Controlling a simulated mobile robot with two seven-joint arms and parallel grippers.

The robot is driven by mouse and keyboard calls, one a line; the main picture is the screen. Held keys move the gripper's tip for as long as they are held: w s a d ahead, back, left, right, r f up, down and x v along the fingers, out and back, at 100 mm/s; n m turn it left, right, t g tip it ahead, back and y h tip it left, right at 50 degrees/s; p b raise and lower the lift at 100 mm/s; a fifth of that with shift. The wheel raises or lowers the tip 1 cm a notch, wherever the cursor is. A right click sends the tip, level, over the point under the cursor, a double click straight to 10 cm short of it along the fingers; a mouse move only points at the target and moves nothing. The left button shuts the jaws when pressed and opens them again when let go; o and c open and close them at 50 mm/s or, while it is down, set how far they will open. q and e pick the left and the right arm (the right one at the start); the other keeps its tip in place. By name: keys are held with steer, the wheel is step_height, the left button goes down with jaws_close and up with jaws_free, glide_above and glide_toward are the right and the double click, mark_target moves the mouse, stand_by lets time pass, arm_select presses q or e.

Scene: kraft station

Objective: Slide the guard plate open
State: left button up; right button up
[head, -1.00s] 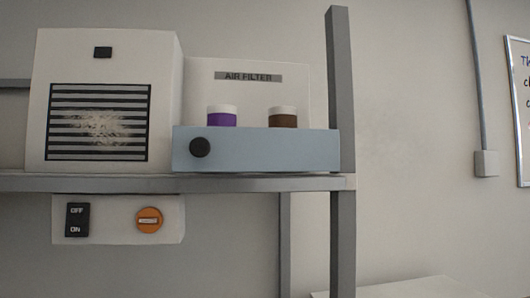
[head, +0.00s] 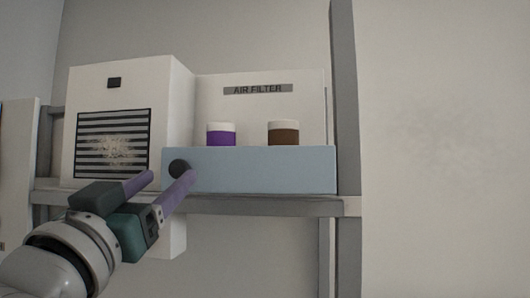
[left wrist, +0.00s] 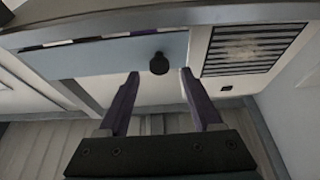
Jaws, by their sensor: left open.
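The guard plate (head: 262,171) is a flat blue-grey panel along the front of the shelf, with a round dark knob (head: 180,168) at its left end. It stands in front of the AIR FILTER box (head: 310,110). My left gripper (head: 168,178) is open and empty at the knob, one finger overlapping the knob's lower edge. In the left wrist view, the knob (left wrist: 158,63) shows centred between the spread fingertips and slightly beyond them; I cannot tell whether they touch it. The plate (left wrist: 105,57) spans the upper left there. My right gripper is not in view.
Purple (head: 221,138) and brown (head: 283,138) white-lidded jars show above the plate. A white box with a dusty louvred vent (head: 112,150) stands left of it. The shelf edge (head: 265,206) runs below, and a grey post (head: 346,120) stands at the right.

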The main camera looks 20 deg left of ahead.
mark_target(176, 171)
arm_select(q)
steer(key=p+x, duration=0.1)
steer(key=x, duration=0.1)
steer(key=shift+w+a+r, duration=0.1)
steer(key=shift+w+r, duration=0.1)
steer(key=shift+r, duration=0.05)
steer(key=shift+w+p, duration=0.3)
steer(key=shift+w, duration=0.2)
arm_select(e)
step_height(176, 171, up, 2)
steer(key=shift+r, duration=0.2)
arm_select(q)
jaws_close()
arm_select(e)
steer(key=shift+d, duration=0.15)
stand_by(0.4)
